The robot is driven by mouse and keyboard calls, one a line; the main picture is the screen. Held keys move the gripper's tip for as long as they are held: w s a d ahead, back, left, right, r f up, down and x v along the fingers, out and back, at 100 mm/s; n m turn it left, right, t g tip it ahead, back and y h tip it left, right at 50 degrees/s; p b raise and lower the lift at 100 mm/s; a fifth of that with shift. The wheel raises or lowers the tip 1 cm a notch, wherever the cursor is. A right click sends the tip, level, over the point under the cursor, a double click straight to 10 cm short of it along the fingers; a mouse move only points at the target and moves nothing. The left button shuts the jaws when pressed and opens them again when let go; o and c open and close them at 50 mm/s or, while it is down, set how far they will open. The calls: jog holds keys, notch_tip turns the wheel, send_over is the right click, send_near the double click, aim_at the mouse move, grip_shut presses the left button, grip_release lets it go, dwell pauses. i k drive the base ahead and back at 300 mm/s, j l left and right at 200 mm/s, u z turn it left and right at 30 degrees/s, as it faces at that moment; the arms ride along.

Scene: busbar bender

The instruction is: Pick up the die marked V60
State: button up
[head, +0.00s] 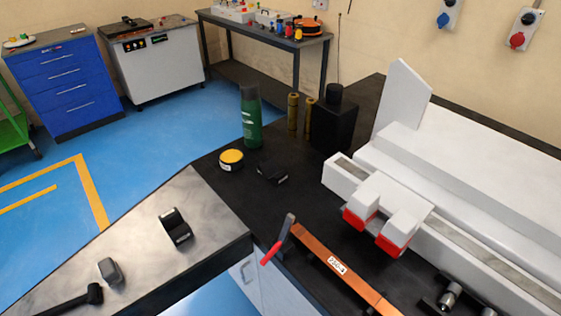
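I can read no V60 mark, so I cannot tell which block is that die. One dark block (175,227) with a pale band on its side lies on the grey metal tabletop. A smaller grey block (110,270) lies to its lower left. Another small dark block (272,172) lies on the black bench beside a yellow-topped round tin. My gripper (377,232), white with red fingertips, appears at the right over the black bench.
The black bench (225,190) holds a green bottle (250,118), brass-coloured cylinders (293,112), a black box (334,125), a red-handled lever (277,241) and an orange bar (335,264). A black-handled tool (80,300) lies on the grey tabletop (205,200). Blue floor is clear at left.

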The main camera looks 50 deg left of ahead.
aim_at(268, 169)
jog(key=u, duration=2.05)
jog(key=i+j+z, duration=0.1)
jog(key=i+j, duration=0.35)
jog(key=i+j+z, duration=0.1)
jog(key=i+j, duration=0.35)
jog(key=j, duration=0.15)
